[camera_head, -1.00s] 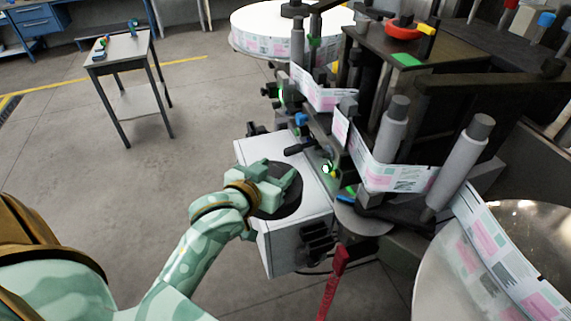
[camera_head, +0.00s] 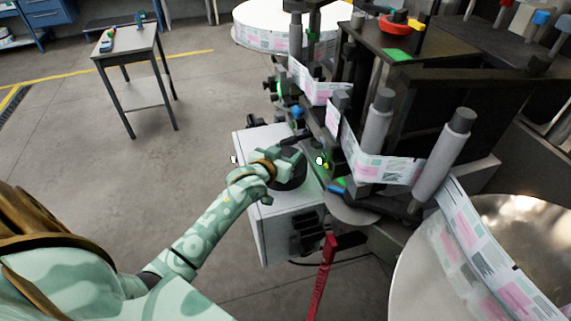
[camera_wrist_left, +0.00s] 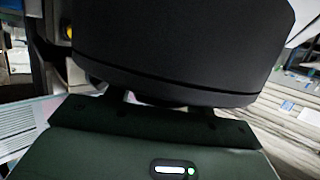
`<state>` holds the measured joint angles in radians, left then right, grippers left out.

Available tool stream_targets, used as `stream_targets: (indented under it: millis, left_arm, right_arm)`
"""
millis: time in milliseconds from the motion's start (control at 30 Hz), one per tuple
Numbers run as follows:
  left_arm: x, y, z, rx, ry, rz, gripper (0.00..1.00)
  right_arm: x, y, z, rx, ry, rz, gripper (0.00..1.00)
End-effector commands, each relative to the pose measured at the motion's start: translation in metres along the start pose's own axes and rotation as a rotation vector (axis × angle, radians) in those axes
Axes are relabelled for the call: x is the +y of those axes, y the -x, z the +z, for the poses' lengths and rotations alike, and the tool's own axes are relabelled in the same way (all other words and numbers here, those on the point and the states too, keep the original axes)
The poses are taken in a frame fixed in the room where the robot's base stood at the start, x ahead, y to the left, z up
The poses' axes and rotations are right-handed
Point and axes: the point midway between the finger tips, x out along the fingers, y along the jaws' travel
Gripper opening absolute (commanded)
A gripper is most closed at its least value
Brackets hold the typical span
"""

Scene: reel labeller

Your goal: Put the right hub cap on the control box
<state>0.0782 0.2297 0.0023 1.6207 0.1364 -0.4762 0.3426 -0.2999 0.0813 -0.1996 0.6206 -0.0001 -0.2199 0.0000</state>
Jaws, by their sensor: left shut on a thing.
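The hub cap (camera_head: 293,180) is a dark round disc held by my left gripper (camera_head: 284,164) over the top of the control box. The gripper partly covers it in the head view. In the left wrist view the cap (camera_wrist_left: 185,45) fills the upper middle, its dark rim close in front of the dark green gripper body. The control box (camera_head: 248,157) is a pale grey box with dark fittings on its front. I cannot tell whether the cap touches the box top. My right gripper is not in view.
The labeller with grey rollers (camera_head: 375,125) and a printed label web (camera_head: 385,168) stands right of the box. A large shiny reel disc (camera_head: 430,250) is at lower right. A small table (camera_head: 128,55) stands far left; the floor between is clear.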

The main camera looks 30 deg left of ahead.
Motion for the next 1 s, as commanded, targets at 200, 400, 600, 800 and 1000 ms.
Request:
stream_targets:
  millis: [200,400,600,800,1000]
  left_arm:
    - [0.000,-0.010,0.030,-0.001,-0.001,0.001,0.22]
    - [0.001,-0.010,0.029,0.001,0.000,0.002,0.22]
    - [0.001,-0.011,0.033,-0.002,0.000,0.002,0.62]
    - [0.001,-0.011,0.033,-0.001,0.000,0.002,0.75]
    - [0.001,-0.008,0.030,-0.002,0.000,0.002,0.75]
  right_arm:
    - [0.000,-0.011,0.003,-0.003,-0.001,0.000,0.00]
    - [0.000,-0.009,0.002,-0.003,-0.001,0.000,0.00]
    - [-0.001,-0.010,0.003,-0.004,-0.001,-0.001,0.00]
    - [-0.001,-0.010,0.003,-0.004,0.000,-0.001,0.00]
    - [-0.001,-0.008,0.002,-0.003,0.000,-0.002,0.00]
